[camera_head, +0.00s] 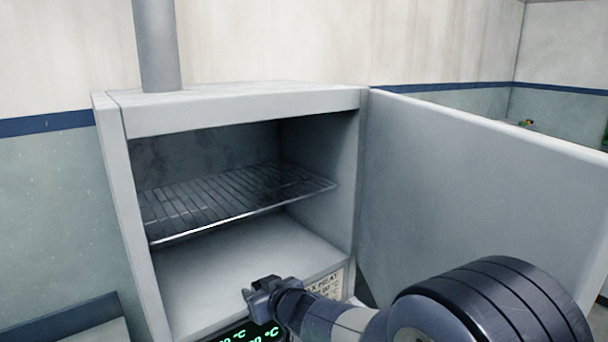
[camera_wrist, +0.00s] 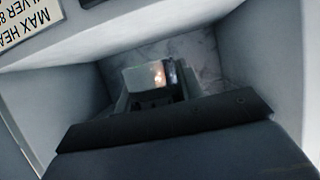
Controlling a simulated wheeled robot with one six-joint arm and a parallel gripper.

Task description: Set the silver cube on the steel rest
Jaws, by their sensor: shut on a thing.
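My gripper (camera_head: 266,287) is at the front opening of a grey oven-like cabinet, in front of its lower floor and below the wire shelf. In the wrist view my gripper (camera_wrist: 153,88) is shut on a pale silver block, the silver cube (camera_wrist: 143,78), which has a small orange glint on its face. The cube cannot be made out in the head view. A steel wire rack (camera_head: 230,200) spans the cabinet's inside at mid height and is empty. I see no other steel rest, and cannot tell if this rack is it.
The cabinet (camera_head: 240,112) stands against the wall with its door (camera_head: 460,190) swung open to the right, beside my arm. Its lower floor (camera_head: 235,270) is bare. A label (camera_wrist: 35,28) and a green-lit display (camera_head: 255,334) are at its lower front. A grey pipe (camera_head: 157,45) rises from its top.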

